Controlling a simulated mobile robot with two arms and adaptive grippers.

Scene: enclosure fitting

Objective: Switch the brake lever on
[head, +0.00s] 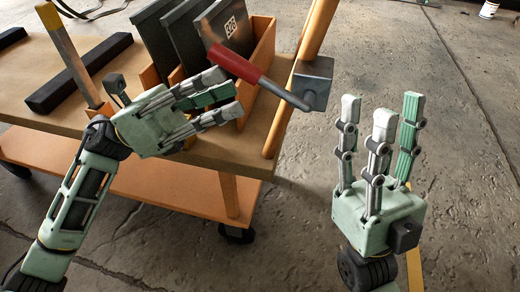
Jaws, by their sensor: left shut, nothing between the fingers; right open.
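The brake lever (236,66) has a red grip and a grey shaft that runs down to the right to a grey block (313,78) on the cart's orange post. The grip points up and to the left. My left gripper (224,94) is shut and empty, with its fingers pointing right, just below the red grip in the picture. I cannot tell whether it touches the lever. My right gripper (381,112) is open and empty, fingers up, to the right of the block and clear of the lever.
The wooden cart (190,152) stands on wheels. An orange rack (262,52) on it holds dark panels (168,42) behind the lever. The concrete floor (450,140) at right is mostly clear.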

